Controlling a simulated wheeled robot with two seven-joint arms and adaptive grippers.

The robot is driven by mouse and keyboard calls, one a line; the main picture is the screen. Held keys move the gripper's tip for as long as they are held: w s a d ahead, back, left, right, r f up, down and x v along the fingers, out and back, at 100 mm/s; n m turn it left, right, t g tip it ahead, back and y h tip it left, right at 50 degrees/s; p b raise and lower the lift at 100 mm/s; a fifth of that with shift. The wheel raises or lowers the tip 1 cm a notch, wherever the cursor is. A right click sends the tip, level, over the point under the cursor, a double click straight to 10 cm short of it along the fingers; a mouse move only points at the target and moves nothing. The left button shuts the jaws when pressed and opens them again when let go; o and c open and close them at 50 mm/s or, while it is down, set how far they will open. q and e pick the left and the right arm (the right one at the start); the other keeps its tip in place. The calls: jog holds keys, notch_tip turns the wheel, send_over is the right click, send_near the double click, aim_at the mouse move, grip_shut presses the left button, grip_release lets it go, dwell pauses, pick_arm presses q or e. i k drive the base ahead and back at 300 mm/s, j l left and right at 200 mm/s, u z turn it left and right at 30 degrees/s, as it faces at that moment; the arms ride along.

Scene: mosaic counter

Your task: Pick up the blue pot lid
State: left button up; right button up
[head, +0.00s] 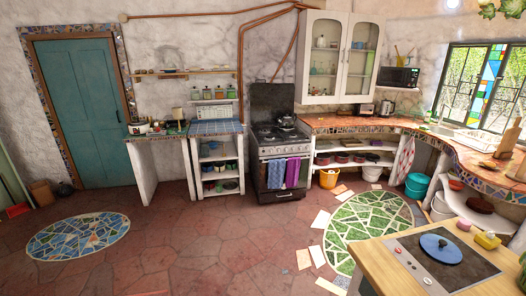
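The blue pot lid (436,253) is a round disc with a small dark knob at its middle. It lies at the lower right of the head view, on a dark glass hob (470,269). The hob is set into a light wooden table (385,272). Whether the lid covers a pan or lies straight on the glass, I cannot tell for sure; it looks flat. Neither of my grippers shows in the head view.
A yellow thing (487,240) and a small pink thing (464,224) sit on the table behind the lid. A curved mosaic counter (455,150) runs along the right. Red floor tiles (210,255) lie open at the middle and left, with green (370,225) and blue (78,237) mosaic ovals.

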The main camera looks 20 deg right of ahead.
aim_at(441, 248)
jog(key=i+z, duration=0.15)
jog(key=i, duration=0.65)
jog(key=i+j+z, duration=0.15)
jog(key=i+z, duration=0.2)
jog(key=i, duration=0.45)
jog(key=i+z, duration=0.25)
jog(key=i, duration=0.2)
jog(key=i+z, duration=0.3)
jog(key=i, duration=0.15)
jog(key=i+z, duration=0.25)
jog(key=i, duration=0.4)
jog(key=i+z, duration=0.25)
jog(key=i, duration=0.45)
jog(key=z, duration=2.3)
